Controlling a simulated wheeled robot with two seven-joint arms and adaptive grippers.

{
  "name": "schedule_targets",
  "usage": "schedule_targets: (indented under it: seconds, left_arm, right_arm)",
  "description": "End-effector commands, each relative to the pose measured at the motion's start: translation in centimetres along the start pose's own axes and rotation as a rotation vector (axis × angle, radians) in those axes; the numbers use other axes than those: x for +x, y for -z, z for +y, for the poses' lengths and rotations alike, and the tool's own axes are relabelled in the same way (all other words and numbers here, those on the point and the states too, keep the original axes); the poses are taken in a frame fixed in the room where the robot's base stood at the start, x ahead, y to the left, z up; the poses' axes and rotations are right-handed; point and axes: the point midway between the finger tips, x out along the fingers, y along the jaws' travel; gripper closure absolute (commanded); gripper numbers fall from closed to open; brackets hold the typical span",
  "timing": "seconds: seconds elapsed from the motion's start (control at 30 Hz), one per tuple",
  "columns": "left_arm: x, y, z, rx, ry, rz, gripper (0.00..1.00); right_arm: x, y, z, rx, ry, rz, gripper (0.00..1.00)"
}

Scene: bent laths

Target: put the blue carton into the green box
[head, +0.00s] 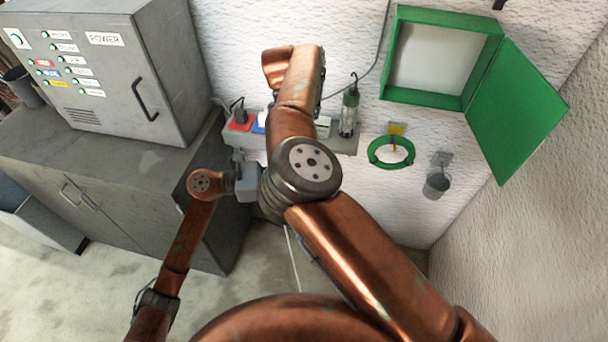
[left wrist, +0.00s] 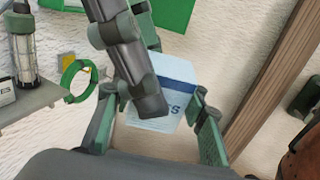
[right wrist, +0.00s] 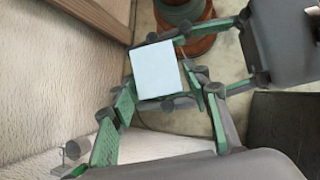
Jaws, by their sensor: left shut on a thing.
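The blue carton (left wrist: 165,92), pale with a dark blue band and lettering, shows between the fingers of my left gripper (left wrist: 155,105), which is shut on it. In the right wrist view the carton (right wrist: 157,70) shows a plain pale blue face. My right gripper (right wrist: 160,100) has a finger on either side of it there; whether they press on it I cannot tell. Part of my right gripper crosses the carton in the left wrist view. The green box (head: 432,58) is on the wall, its door (head: 515,110) swung open to the right.
A grey power cabinet (head: 110,70) stands on a grey counter (head: 120,155) at the left. A shelf (head: 345,141) with a lamp (head: 349,108) is left of the green box. A green ring (head: 391,153) and a small bucket (head: 436,184) hang below the box.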

Motion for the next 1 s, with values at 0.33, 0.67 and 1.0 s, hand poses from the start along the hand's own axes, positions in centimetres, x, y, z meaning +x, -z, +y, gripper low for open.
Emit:
schedule_targets:
  seconds: [0.33,0.67,1.0]
  left_arm:
    - [0.0,0.0,0.1,0.000,-0.001,-0.001,0.85]
    - [0.0,0.0,0.1,0.000,-0.002,-0.001,0.85]
    - [0.0,-0.1,0.1,0.000,-0.002,-0.001,0.85]
  right_arm:
    - [0.0,0.0,0.0,0.000,0.000,-0.001,0.46]
    - [-4.3,0.9,0.7,-0.316,0.022,0.132,0.46]
    - [-0.4,10.0,14.3,-0.414,-0.221,0.171,0.46]
